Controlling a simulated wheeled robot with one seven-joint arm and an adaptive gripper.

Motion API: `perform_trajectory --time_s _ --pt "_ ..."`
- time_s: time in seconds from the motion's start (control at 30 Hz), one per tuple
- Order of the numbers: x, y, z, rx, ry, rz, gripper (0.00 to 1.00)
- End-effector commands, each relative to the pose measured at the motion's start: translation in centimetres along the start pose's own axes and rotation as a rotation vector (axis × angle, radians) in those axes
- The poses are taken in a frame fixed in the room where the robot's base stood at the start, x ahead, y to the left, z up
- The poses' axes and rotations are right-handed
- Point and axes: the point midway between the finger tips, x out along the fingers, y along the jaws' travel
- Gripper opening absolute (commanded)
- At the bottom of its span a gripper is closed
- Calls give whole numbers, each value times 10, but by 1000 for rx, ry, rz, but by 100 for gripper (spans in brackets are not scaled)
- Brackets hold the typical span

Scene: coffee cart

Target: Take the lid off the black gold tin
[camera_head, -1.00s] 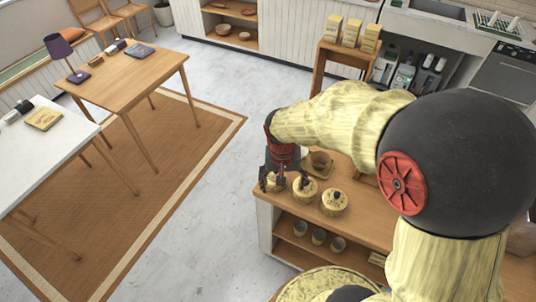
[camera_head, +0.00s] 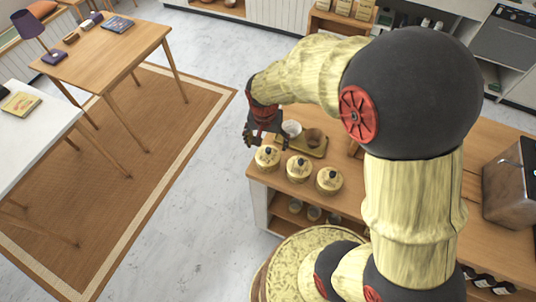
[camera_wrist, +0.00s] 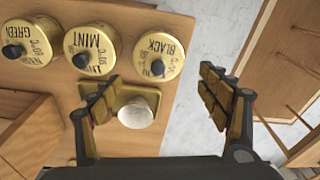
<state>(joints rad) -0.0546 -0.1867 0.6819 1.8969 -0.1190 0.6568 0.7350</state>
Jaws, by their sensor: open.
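The black gold tin (camera_wrist: 160,54), lettered BLACK, stands upright with its dark-knobbed lid on. In the head view it is the leftmost of three gold tins (camera_head: 267,157), near the counter's left end. My gripper (camera_wrist: 158,78) is open and empty, fingers wide apart. In the head view my gripper (camera_head: 265,139) is just behind the tin and above the counter. In the wrist view the tin lies beyond and between the fingertips. Nothing is held.
The mint tin (camera_wrist: 92,50) and green tin (camera_wrist: 25,44) stand in a row beside it. Floor (camera_head: 200,200) lies beyond the counter's left edge.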

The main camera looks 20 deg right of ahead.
Motion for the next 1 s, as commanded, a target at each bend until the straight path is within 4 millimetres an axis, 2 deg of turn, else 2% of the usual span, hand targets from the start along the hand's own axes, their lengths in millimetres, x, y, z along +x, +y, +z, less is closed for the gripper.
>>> perform_trajectory --time_s 0.17,0.4,0.47,0.7,1.0 --pt "14 1 1 0 -1 1 77" --pt "48 3 3 -1 -1 1 77" --pt "53 3 3 -1 0 0 77" --pt "54 3 3 -1 1 -1 76" --pt "54 3 3 -1 1 -1 59"
